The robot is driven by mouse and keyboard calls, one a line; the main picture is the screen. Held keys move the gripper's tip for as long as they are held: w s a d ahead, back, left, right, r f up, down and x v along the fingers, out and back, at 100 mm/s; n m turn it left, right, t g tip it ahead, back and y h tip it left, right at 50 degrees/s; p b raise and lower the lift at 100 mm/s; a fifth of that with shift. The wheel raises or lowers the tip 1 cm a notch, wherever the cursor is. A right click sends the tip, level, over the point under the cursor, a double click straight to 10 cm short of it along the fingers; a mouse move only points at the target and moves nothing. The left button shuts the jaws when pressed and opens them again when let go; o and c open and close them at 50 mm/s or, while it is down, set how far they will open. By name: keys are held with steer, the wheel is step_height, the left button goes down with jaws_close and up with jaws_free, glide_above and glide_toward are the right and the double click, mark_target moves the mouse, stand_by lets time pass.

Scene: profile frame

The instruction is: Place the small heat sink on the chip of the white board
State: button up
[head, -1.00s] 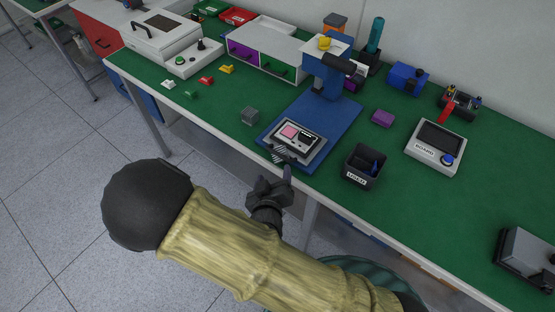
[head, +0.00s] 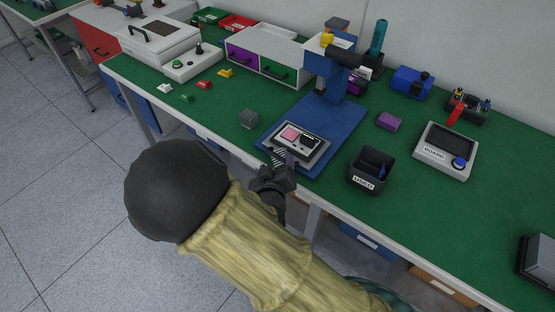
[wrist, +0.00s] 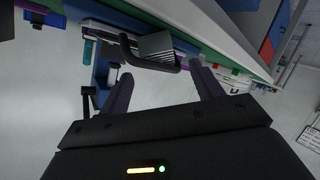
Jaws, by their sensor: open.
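The white board (head: 292,147) lies in a dark frame on the blue base plate of a press. It carries a pink square (head: 290,134) and a black chip-like part (head: 309,141). A small grey finned block, which looks like the heat sink (head: 279,154), is at the board's near-left corner, partly hidden by my gripper (head: 280,164). In the wrist view the finned heat sink (wrist: 157,46) shows beyond the fingertips of my open gripper (wrist: 160,70), beside a black curved bar (wrist: 150,63). The fingers are apart and empty.
A grey cube (head: 249,119) stands left of the blue plate (head: 341,123). The blue press (head: 325,85) rises behind the board. A black bin marked USED (head: 367,182) stands to the right, with a BOARD unit (head: 432,158) beyond. Green bench surface (head: 220,108) is free at the left.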

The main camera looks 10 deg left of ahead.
mark_target(279, 157)
steer(key=shift+x, duration=2.2)
steer(key=c, duration=1.1)
steer(key=shift+r, duration=0.2)
steer(key=shift+c, duration=0.4)
steer(key=shift+r+p, duration=0.2)
steer(key=shift+p, duration=0.1)
steer(key=shift+s+d, duration=0.1)
steer(key=shift+d, duration=0.05)
steer(key=shift+s+d+r, duration=0.15)
steer(key=shift+s+d, duration=0.05)
steer(key=shift+s, duration=0.1)
jaws_close()
steer(key=shift+s+d+r, duration=0.1)
steer(key=shift+s+d, duration=0.5)
steer(key=shift+d, duration=0.05)
